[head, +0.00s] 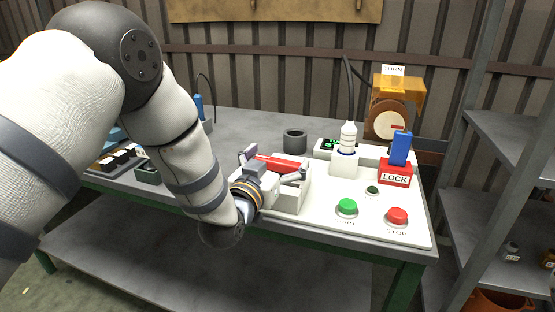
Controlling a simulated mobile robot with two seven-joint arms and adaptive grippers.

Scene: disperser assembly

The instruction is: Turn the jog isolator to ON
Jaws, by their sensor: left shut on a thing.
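My left gripper (272,166) reaches in from the left, low over a light box (291,198) at the left end of the white control panel (330,222). A red bar (281,161) lies between its grey fingers, and the gripper is shut on it. I take the bar for the jog isolator's handle, but no label on it can be read. The gripper and wrist hide much of the box, so I cannot tell the switch position. My right gripper is out of view.
Green (347,206) and red (397,215) buttons sit at the panel's front. Behind them are a white ribbed post (348,138), a red LOCK block (394,175) with a blue handle (401,148), and an orange guard (401,89). A dark ring (295,139) stands on the table (240,127).

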